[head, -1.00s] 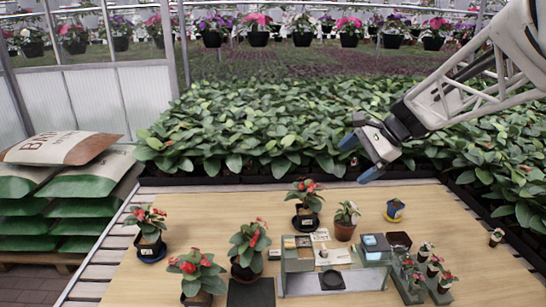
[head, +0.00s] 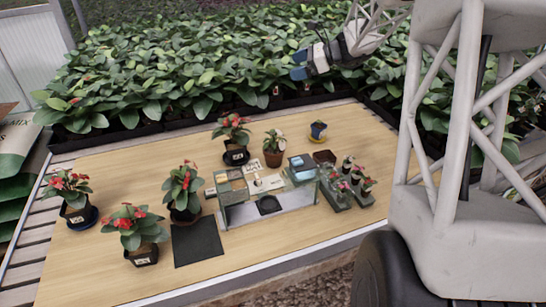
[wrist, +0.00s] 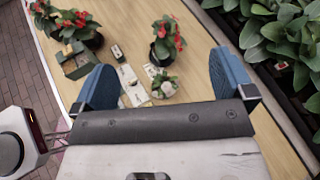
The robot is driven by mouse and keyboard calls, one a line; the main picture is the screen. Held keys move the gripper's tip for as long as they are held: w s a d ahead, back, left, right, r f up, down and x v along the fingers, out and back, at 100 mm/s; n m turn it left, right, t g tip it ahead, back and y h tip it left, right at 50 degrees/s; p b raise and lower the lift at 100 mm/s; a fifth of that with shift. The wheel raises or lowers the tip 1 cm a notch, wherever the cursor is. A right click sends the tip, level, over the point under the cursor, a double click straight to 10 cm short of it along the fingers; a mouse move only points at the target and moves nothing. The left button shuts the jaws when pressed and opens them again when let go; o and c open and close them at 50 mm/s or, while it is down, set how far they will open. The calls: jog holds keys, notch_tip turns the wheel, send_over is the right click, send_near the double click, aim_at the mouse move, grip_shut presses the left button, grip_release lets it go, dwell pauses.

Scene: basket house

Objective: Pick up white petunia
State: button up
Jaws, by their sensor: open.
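The white petunia (head: 273,145) is a small leafy plant with a pale bloom in a terracotta pot. It stands upright on the wooden table behind the grey tray unit. In the wrist view the plant (wrist: 164,86) shows between and beyond my fingers. My gripper (head: 299,65) is open, with two blue fingers wide apart and nothing between them. It is raised past the table's far edge, over the green plants, apart from the petunia. In the wrist view its fingers (wrist: 161,60) frame the table from above.
Red-flowered pots stand close by, one (head: 235,139) just left of the petunia. The grey tray unit (head: 268,215) is in front, and a small yellow-blue pot (head: 317,131) is to the right. Dense green plants (head: 180,75) fill the space behind the table (head: 120,180).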

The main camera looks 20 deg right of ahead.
jog(key=w+d+f, duration=0.1)
jog(key=d, duration=0.1)
send_near(278, 152)
jog(key=a, duration=0.2)
jog(key=shift+w+m, duration=0.3)
jog(key=shift+x, duration=1.3)
jog(key=shift+w, duration=0.1)
jog(key=shift+x, duration=2.55)
jog(key=shift+w, duration=0.1)
jog(key=shift+d, duration=0.1)
